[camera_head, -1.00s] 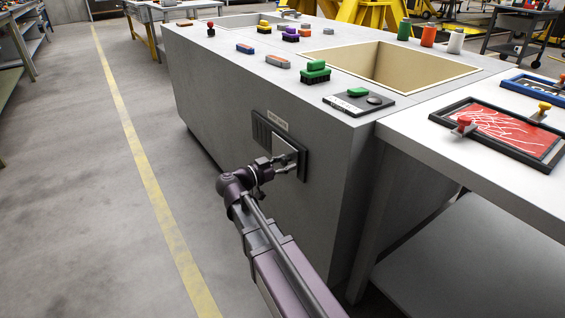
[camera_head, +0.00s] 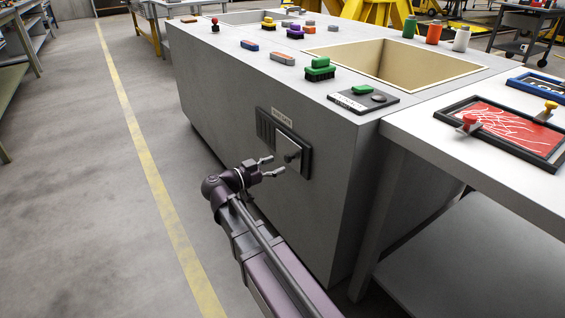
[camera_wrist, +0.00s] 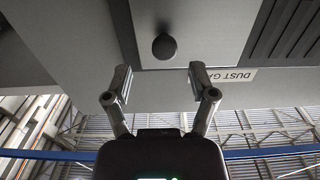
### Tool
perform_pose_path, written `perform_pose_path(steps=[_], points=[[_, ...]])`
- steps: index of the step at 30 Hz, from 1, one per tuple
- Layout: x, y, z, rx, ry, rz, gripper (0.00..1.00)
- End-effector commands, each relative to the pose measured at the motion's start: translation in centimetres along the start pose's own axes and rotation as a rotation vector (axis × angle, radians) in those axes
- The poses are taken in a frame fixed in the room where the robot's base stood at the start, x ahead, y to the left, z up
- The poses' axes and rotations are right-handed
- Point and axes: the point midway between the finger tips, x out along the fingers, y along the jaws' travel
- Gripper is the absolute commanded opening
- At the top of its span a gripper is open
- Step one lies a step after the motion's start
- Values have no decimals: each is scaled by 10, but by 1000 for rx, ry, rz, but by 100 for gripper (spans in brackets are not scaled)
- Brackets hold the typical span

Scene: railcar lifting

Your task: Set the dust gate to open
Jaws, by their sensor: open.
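The dust gate is a light sliding plate (camera_head: 287,143) with a dark round knob (camera_head: 292,155) in a dark frame on the grey cabinet's side. The plate covers the right part of the frame, and dark slots (camera_head: 265,129) show uncovered at the left. My gripper (camera_head: 276,166) is open and empty, a little out from the knob. In the wrist view the knob (camera_wrist: 163,47) lies beyond the two spread fingertips (camera_wrist: 158,85), apart from them. A partly cut-off "DUST GA" label (camera_wrist: 232,76) is beside the plate, and slots show at the upper right.
The grey cabinet (camera_head: 225,110) carries brushes and an open bin (camera_head: 400,68) on top. A side table (camera_head: 470,190) with a red framed panel (camera_head: 505,130) adjoins at the right. The floor left of the cabinet, with its yellow line (camera_head: 140,150), is clear.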

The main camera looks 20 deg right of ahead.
Motion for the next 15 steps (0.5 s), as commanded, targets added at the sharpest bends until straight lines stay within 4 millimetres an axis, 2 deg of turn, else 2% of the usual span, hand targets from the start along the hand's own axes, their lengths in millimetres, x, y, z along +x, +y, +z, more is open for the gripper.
perform_pose_path(steps=[9, 15], points=[[-44, 0, 0, 0, 0, -1, 73], [-62, 1, 0, 0, 0, 1, 73]])
